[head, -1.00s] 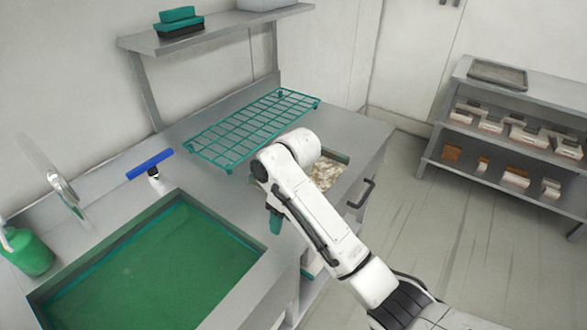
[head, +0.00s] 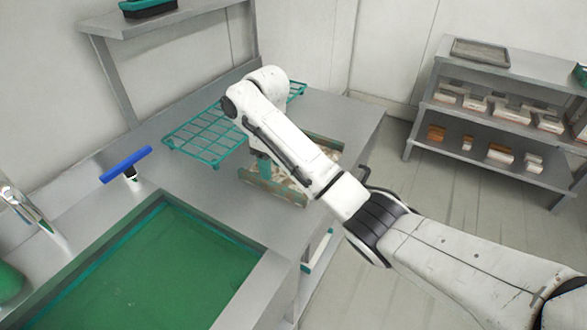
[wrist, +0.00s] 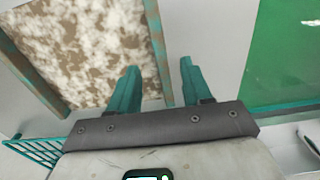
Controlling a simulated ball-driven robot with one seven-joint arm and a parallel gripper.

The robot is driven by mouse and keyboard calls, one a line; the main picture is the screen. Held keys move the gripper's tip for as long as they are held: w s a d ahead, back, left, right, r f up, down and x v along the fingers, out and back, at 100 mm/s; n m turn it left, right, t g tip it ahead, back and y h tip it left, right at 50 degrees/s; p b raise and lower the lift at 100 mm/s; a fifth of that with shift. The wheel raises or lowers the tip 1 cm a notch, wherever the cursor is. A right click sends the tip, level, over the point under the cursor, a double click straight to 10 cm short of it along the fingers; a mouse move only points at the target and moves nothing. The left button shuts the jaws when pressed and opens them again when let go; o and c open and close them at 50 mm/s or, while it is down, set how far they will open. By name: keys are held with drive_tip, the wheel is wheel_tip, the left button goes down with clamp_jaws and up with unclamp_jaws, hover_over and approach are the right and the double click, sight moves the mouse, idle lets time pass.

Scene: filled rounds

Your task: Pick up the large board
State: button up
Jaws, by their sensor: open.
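A board-like piece (head: 288,187) with a mottled brown-and-white face lies on the grey counter, partly behind my arm. It has worn teal-brown rails along two sides; I cannot tell for sure that it is the large board. It fills the upper left of the wrist view (wrist: 85,50). My gripper (wrist: 157,85) is open, with teal fingers on either side of the line of one rail (wrist: 156,45). No grip on the rail shows. In the head view my arm mostly hides the gripper, close to the near rail.
A sink of green water (head: 175,270) lies at the front left. A teal wire rack (head: 205,137) stands behind the board. A blue-handled squeegee (head: 126,165) is by the sink. A shelf unit (head: 490,125) with boxes stands right, across open floor.

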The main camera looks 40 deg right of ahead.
sight(273, 183)
drive_tip(key=shift+f+p, duration=0.4)
drive_tip(key=shift+f, duration=2.6)
drive_tip(key=shift+c, duration=0.3)
clamp_jaws()
